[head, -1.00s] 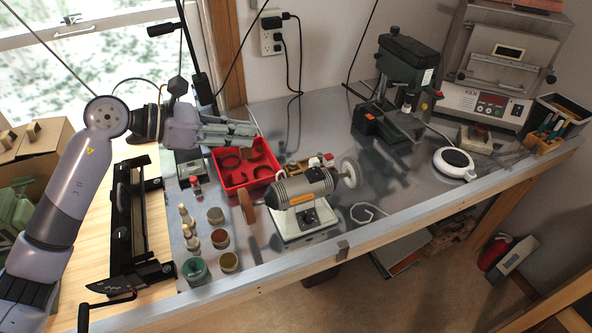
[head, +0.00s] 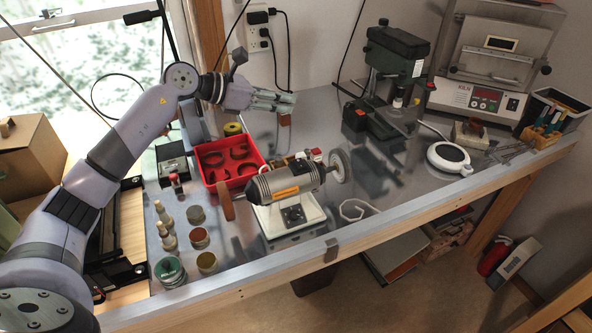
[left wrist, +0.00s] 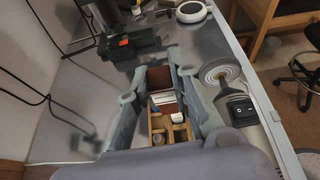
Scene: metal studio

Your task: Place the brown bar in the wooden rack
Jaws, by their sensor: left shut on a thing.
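My left gripper (head: 284,103) is above the back of the metal bench, beyond the grinder. It is shut on the brown bar (head: 285,119), whose end shows just below the fingertips. In the left wrist view the brown bar (left wrist: 159,78) sits between the two fingers. A small wooden rack (head: 293,163) stands behind the grinder, partly hidden by it in the head view. In the left wrist view the wooden rack (left wrist: 158,124) shows compartments with white and brown pieces in it, below the held bar. My right gripper is not in view.
A red tray (head: 209,180) with dark curved parts lies left of the rack. The bench grinder (head: 288,183) stands in front of it. A green drill press (head: 393,85) is to the right. Jars and bottles stand at the front left. Bare bench lies between rack and drill press.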

